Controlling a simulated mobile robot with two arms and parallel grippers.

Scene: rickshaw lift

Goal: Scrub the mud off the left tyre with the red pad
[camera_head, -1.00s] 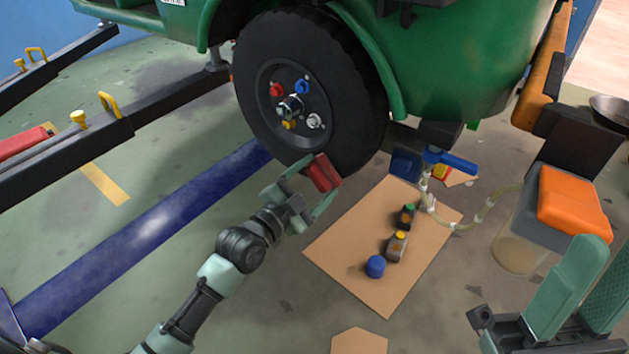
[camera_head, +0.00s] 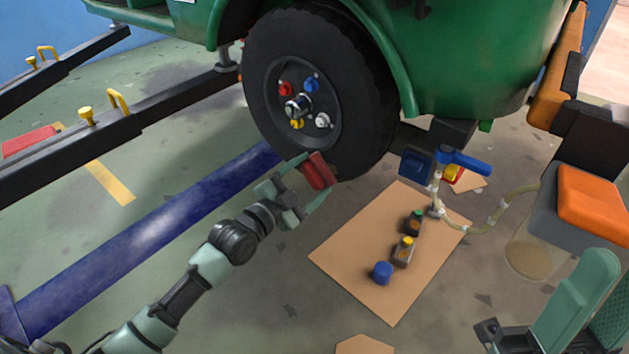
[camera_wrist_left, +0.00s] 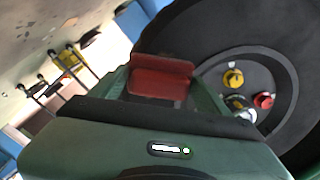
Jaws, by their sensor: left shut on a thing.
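The left tyre (camera_head: 352,115) is black, on a wheel with red, blue, yellow and white nuts, under a green vehicle body. My left gripper (camera_head: 306,182) is shut on the red pad (camera_head: 318,171) at the tyre's lower edge. The red pad (camera_wrist_left: 160,77) also shows between the fingers in the left wrist view, in front of the tyre (camera_wrist_left: 190,40). I cannot tell whether the pad touches the rubber. No mud stands out on the visible tyre face. My right gripper (camera_head: 592,305) is at the lower right, its two green fingers apart and nothing seen between them.
Dark lift arms (camera_head: 170,97) and a blue floor beam (camera_head: 150,235) lie left. An orange-topped container (camera_head: 592,195) stands right.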

